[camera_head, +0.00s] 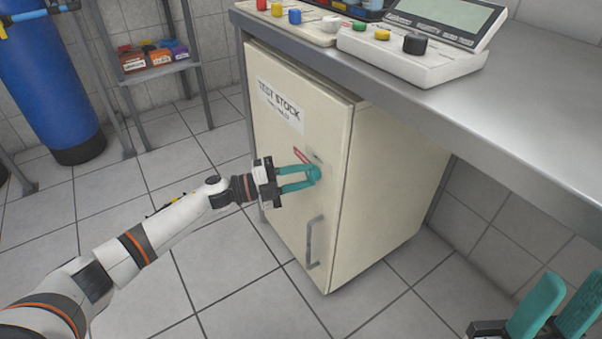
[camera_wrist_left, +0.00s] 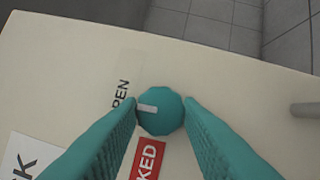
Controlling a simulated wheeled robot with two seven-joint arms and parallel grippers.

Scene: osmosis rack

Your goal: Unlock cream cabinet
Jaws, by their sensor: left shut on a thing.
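The cream cabinet (camera_head: 285,150) stands under the metal bench, its door closed, with a "TEST STOCK" label (camera_head: 281,103) near the top. My left gripper (camera_head: 312,174) is shut on a teal lock knob (camera_wrist_left: 161,111) on the door. In the left wrist view the knob sits between the two teal fingers, its pale pointer mark (camera_wrist_left: 147,108) pointing left. A red label ending in "KED" (camera_wrist_left: 148,160) is below the knob, and a label ending in "PEN" (camera_wrist_left: 122,81) is to its upper left. My right gripper (camera_head: 549,312) shows at the lower right, its teal fingers apart and empty.
A grey door handle (camera_head: 315,242) is below the knob. The metal bench (camera_head: 400,95) overhangs the cabinet and carries a device with a screen (camera_head: 420,45). A blue tank (camera_head: 50,85) and a small shelf (camera_head: 160,70) stand at the left. The tiled floor in front is clear.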

